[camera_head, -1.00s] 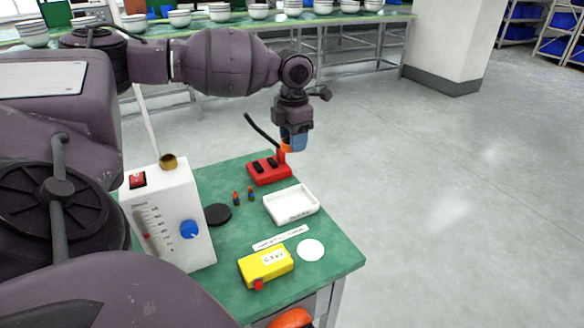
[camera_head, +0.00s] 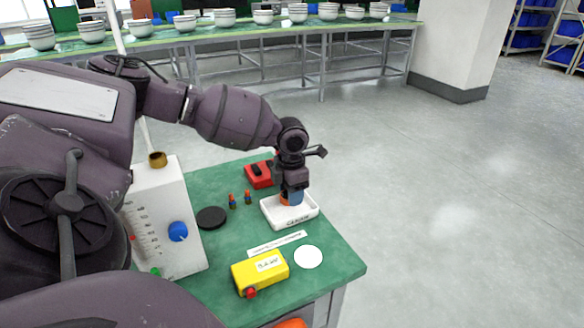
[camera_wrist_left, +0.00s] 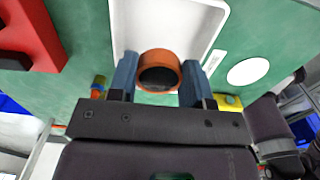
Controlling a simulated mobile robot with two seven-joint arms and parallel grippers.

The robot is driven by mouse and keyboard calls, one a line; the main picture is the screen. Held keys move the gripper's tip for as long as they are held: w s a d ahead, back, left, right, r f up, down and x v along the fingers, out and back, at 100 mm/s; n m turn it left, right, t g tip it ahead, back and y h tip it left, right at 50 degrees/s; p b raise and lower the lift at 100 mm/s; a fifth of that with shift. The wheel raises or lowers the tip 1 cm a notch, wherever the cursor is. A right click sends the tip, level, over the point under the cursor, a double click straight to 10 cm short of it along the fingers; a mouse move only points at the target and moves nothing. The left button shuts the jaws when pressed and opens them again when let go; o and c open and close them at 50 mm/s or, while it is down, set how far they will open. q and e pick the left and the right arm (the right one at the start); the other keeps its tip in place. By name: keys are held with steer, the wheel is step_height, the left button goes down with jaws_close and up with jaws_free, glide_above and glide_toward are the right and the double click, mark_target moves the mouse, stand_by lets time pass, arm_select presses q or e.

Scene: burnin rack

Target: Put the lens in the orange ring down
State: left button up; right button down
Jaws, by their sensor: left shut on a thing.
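My left gripper (camera_head: 292,197) reaches down over the white tray (camera_head: 272,217) on the green table. In the left wrist view its two blue fingers (camera_wrist_left: 158,80) are shut on the orange ring with the dark lens (camera_wrist_left: 158,77) in it. The white tray (camera_wrist_left: 205,20) lies behind the ring in that view. In the head view only a bit of orange (camera_head: 291,203) shows between the fingers, at the tray. I cannot tell whether the ring touches the tray floor. My right gripper is not in view.
A red block (camera_head: 259,175) stands behind the tray. A black disc (camera_head: 211,217), two small coloured parts (camera_head: 240,199), a white device with a blue knob (camera_head: 165,220), a yellow box (camera_head: 260,272), a label strip (camera_head: 277,244) and a white disc (camera_head: 308,257) share the table.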

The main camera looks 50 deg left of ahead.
mark_target(291, 211)
arm_select(q)
steer(key=shift+f, duration=1.8)
steer(key=shift+f, duration=0.1)
steer(key=shift+f+b, duration=0.1)
steer(key=shift+b, duration=0.2)
steer(key=o, duration=1)
step_height(291, 211, up, 11)
steer(key=shift+r+p, duration=0.2)
steer(key=shift+p, duration=1)
steer(key=shift+r, duration=0.45)
